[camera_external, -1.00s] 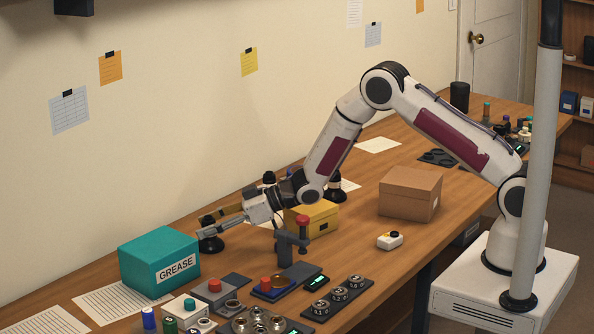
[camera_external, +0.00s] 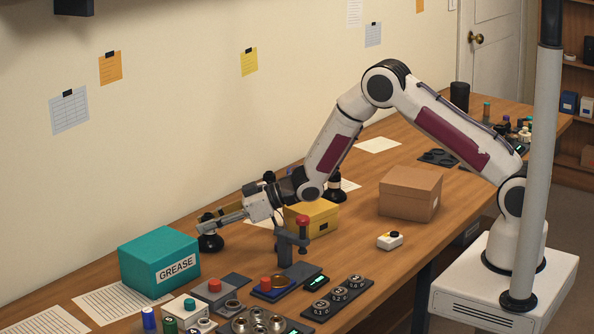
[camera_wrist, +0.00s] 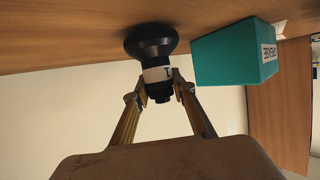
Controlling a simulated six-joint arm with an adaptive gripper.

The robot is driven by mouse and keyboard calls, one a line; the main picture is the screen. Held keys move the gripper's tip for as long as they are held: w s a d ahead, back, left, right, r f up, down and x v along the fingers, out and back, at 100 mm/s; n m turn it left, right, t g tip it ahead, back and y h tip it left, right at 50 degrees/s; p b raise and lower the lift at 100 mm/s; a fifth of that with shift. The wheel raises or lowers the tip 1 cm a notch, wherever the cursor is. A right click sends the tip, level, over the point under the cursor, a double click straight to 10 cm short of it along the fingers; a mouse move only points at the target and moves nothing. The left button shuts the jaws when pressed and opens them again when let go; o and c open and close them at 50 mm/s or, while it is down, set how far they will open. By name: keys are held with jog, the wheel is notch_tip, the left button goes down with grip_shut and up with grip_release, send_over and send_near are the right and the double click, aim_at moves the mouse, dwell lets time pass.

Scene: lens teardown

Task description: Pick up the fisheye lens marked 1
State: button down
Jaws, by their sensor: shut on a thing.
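The fisheye lens marked 1 (camera_wrist: 152,47) is black, with a flared wide end and a pale band bearing a dark mark. In the wrist view its narrow end lies between my fingers and its wide end is against the wooden bench. In the external view its black wide end (camera_external: 210,242) shows below the fingertips, left of the yellow box. My gripper (camera_external: 218,219) reaches left, roughly level, and is shut on the lens. The fingers (camera_wrist: 160,94) also show in the wrist view, one on each side of the lens. They hide part of it in the external view.
A teal GREASE box (camera_external: 158,264) stands close left of the lens. A yellow box (camera_external: 312,220) and a grey stand with a red knob (camera_external: 302,222) are to the right. Another black lens-like piece (camera_external: 335,190) stands behind. Several trays and parts fill the front.

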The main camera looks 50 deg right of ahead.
jog(key=shift+r, duration=4.7)
